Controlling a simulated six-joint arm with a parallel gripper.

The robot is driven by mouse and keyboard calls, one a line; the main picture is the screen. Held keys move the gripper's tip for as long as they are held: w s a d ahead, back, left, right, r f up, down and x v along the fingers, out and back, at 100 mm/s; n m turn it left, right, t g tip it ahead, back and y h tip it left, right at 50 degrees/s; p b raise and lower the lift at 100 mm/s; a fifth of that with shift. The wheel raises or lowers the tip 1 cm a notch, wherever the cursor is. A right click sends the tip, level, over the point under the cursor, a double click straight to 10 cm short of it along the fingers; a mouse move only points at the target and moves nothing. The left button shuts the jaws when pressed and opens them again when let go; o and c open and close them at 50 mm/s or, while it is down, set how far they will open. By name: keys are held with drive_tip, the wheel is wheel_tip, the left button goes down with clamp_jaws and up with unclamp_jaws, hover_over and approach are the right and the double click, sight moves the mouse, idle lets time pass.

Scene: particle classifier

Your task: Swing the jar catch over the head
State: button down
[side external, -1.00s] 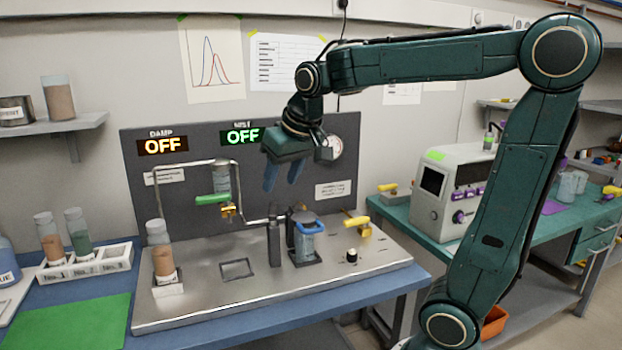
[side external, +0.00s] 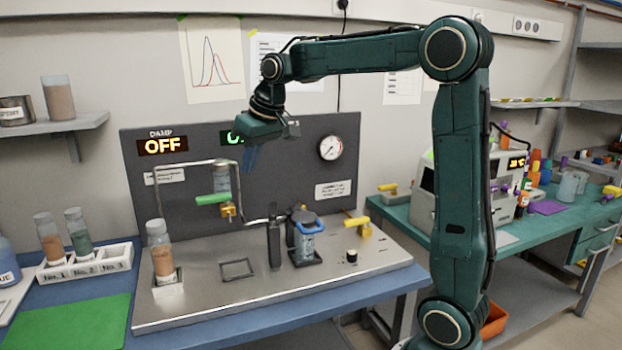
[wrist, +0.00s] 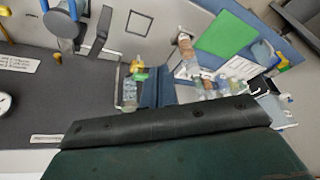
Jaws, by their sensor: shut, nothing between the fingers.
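A clear jar (side external: 305,246) stands upright in a dark holder on the metal deck, under a dark head (side external: 299,214). A blue loop (side external: 309,227), which looks like the jar catch, sits at the jar's top front. It also shows at the top left of the wrist view (wrist: 60,21). Whether it is over the head I cannot tell. My gripper (side external: 249,160) is shut and empty, high in front of the grey back panel, above and left of the jar and apart from it. Its blue fingers also show in the wrist view (wrist: 158,90).
A dark upright lever (side external: 274,244) stands just left of the jar. A vial of brown powder (side external: 162,254) stands at the deck's left. A yellow handle (side external: 357,222) and black knob (side external: 352,256) are right.

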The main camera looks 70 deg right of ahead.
drive_tip(key=w+d+f+n, duration=0.1)
drive_tip(key=w+d+n, duration=0.1)
drive_tip(key=w+d, duration=0.25)
drive_tip(key=n+g+y, duration=0.1)
drive_tip(key=n+y, duration=0.1)
drive_tip(key=n, duration=0.3)
hover_over(273, 213)
drive_tip(key=w+d, duration=0.3)
drive_tip(key=w, duration=0.2)
wheel_tip(273, 213, down, 9)
drive_tip(key=shift+s, duration=0.15)
drive_tip(key=shift+f, duration=0.1)
wheel_tip(273, 213, down, 9)
drive_tip(key=shift+s+d, duration=0.2)
drive_tip(key=shift+s, duration=0.1)
drive_tip(key=shift+f, duration=0.1)
